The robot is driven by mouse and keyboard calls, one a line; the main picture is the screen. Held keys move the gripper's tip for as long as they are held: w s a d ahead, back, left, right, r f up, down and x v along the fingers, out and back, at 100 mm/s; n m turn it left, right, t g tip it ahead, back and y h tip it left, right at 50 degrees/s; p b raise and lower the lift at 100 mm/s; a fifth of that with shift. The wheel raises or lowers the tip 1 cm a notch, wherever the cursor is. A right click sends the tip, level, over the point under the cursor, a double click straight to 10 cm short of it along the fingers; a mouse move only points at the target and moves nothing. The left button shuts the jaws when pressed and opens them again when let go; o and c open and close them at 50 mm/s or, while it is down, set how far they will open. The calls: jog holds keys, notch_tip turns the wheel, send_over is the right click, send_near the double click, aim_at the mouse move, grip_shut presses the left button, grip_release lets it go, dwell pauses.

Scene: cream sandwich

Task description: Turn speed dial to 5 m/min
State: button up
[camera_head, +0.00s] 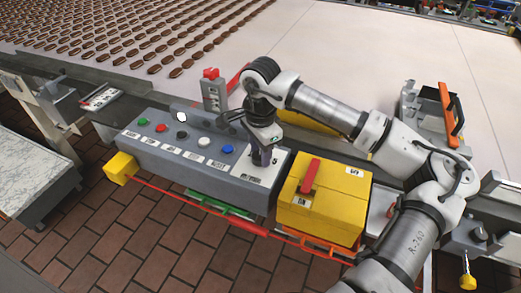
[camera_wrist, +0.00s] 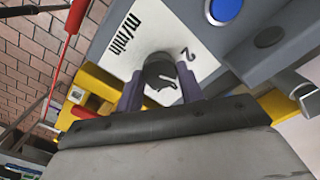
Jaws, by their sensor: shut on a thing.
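The speed dial (camera_wrist: 160,74) is a dark round knob with a white pointer mark on a white label plate. The plate (camera_wrist: 118,47) reads "m/min" and shows a "2" near the knob; other numbers are hidden. My gripper (camera_wrist: 162,90) has its two purple-grey fingers on either side of the knob, shut on it. In the head view, my gripper (camera_head: 263,155) points down at the right end of the grey control panel (camera_head: 160,160) and hides most of the dial.
A blue button (camera_wrist: 225,9) sits beside the dial plate. Green, red, black and white buttons line the panel's left part. A yellow box (camera_head: 345,205) with a red lever (camera_head: 310,176) stands close to the right. A red-and-grey post (camera_head: 213,92) rises behind the panel, before the conveyor.

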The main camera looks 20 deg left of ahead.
jog(key=shift+b, duration=0.3)
jog(key=m+b, duration=0.2)
jog(key=b, duration=0.1)
jog(key=shift+f+m, duration=0.3)
jog(key=m+b, duration=0.4)
jog(key=b, duration=0.1)
jog(key=shift+r, duration=0.1)
jog(key=m+b, duration=0.3)
jog(key=m, duration=0.2)
jog(key=shift+s+r+b, duration=0.1)
jog(key=shift+b, duration=0.2)
jog(key=shift+r+m+b, duration=0.1)
jog(key=shift+m+b, duration=0.95)
jog(key=shift+m, duration=1.15)
jog(key=o, duration=1)
